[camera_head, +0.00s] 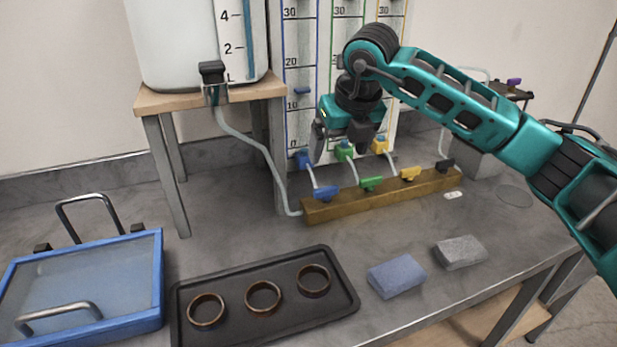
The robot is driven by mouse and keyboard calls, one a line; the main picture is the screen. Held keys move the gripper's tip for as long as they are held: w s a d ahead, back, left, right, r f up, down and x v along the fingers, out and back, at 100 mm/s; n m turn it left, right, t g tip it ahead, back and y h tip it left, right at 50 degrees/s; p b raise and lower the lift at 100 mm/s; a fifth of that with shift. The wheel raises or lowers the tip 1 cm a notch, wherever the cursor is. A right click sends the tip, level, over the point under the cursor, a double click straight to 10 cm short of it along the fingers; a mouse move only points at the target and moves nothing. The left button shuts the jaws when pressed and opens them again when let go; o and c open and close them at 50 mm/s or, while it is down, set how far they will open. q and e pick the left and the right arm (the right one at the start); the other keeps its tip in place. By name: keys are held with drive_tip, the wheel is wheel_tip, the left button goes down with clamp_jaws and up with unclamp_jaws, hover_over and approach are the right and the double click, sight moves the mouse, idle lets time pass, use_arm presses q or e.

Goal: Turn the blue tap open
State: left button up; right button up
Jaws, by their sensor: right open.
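The blue tap (326,192) sits at the left end of a wooden manifold block (395,194) on the bench. Its blue handle shows clearly. A green tap (371,183), a yellow tap (410,173) and a dark tap (445,164) follow to the right on the same block. My right gripper (340,152) is open and empty, pointing down above and behind the left part of the block. It appears apart from the blue tap. My left gripper is not in view.
A white tank (185,45) stands on a wooden stand at left, with a hose to the block. Scaled columns (300,60) rise behind. A black tray (240,330) with three rings, a blue-framed box (90,265), a blue block (396,276) and a grey block (460,252) lie in front.

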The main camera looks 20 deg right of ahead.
sight(327, 188)
drive_tip(key=x, duration=1.2)
drive_tip(key=shift+w+d+f, duration=0.1)
drive_tip(key=shift+d+f, duration=0.05)
drive_tip(key=shift+f, duration=0.15)
drive_tip(key=c, duration=1.1)
